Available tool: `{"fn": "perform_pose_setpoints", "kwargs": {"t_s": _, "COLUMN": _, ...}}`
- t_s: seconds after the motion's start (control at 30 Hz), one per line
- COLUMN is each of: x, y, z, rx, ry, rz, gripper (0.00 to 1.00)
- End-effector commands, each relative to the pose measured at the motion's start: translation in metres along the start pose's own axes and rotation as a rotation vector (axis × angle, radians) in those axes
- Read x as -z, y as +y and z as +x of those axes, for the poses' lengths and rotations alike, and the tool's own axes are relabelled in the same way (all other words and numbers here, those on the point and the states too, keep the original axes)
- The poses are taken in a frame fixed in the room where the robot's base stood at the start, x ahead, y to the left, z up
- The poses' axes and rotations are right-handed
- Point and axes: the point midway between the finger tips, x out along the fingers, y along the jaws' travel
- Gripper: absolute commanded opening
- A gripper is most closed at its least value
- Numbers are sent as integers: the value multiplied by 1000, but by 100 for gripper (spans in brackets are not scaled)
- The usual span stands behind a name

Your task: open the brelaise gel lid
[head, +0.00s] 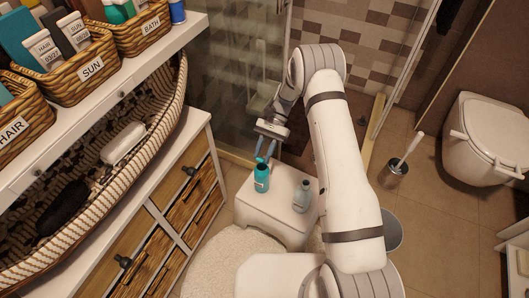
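A teal bottle (262,183) stands upright on a small white stool (247,212). A paler grey-blue bottle (302,197) stands upright to its right on the same stool. Both labels are too small to read, so I cannot tell which is the brelaise gel. My gripper (264,158) points down just over the top of the teal bottle. Its two bluish fingers look apart, with a gap between them. I cannot tell whether the fingertips touch the lid, which is partly hidden by them.
A white shelf unit with wicker drawers (205,212) and labelled baskets (75,75) stands at the left. A glass shower screen (225,90) is behind the stool. A toilet (490,135), toilet brush (398,165) and grey bin (392,230) are at the right.

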Motion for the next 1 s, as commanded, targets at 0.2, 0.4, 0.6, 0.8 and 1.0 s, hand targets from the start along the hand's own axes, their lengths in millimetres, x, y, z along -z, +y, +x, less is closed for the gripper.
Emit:
{"fn": "perform_pose_setpoints", "kwargs": {"t_s": 0.2, "x": 0, "y": 0, "z": 0, "rx": -1, "ry": 0, "rz": -1, "gripper": 44}}
{"fn": "perform_pose_setpoints", "kwargs": {"t_s": 0.4, "x": -1, "y": -1, "z": 0, "rx": -1, "ry": 0, "rz": -2, "gripper": 47}}
{"fn": "perform_pose_setpoints", "kwargs": {"t_s": 0.6, "x": -10, "y": -1, "z": -7, "rx": 0, "ry": 1, "rz": -2, "gripper": 47}}
{"fn": "perform_pose_setpoints", "kwargs": {"t_s": 0.8, "x": -41, "y": -1, "z": -29, "rx": 0, "ry": 2, "rz": -3, "gripper": 47}}
{"fn": "perform_pose_setpoints", "kwargs": {"t_s": 1.0, "x": -69, "y": -1, "z": -49, "rx": -1, "ry": 1, "rz": -3, "gripper": 47}}
